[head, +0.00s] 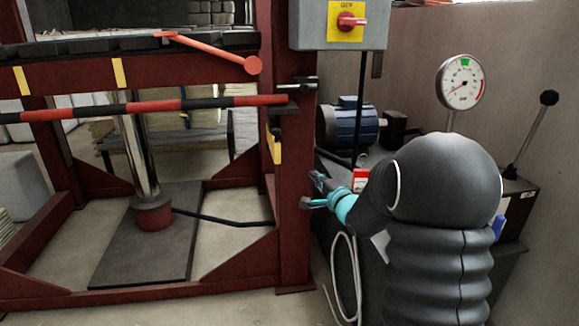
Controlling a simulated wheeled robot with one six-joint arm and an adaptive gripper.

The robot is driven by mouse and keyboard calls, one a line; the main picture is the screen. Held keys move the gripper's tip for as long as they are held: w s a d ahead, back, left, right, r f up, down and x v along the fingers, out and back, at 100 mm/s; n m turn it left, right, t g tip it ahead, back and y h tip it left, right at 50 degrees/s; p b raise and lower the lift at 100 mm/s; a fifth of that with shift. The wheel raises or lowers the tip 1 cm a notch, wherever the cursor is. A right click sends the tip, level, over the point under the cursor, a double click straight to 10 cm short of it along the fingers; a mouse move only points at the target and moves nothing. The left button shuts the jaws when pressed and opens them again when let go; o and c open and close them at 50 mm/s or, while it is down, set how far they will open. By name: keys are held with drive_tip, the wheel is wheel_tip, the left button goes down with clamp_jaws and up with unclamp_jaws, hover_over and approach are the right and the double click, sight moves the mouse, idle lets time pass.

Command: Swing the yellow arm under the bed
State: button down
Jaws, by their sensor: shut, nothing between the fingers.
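A dark red press frame fills the left of the head view, with its bed (70,76) as a heavy crossbeam near the top. A short yellow piece (274,148), which may be the yellow arm, hangs on the right post below the bed's level. Its far side and its mounting are hard to make out. My gripper (309,192) is right of the post, lower than the yellow piece and apart from it. It looks shut and empty, with a turquoise band behind the fingers. My dark arm hides part of the bench.
A red-and-black bar (150,107) crosses the press front. A chrome ram (137,150) stands beneath the bed. A switch box (338,22), a blue motor (347,124), a dial gauge (461,83) and a black-knobbed lever (530,137) are at right.

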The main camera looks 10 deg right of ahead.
drive_tip(key=w+a, duration=0.6)
drive_tip(key=w, duration=0.3)
drive_tip(key=shift+w+a+p, duration=0.25)
drive_tip(key=shift+w+p, duration=0.1)
drive_tip(key=shift+p, duration=0.05)
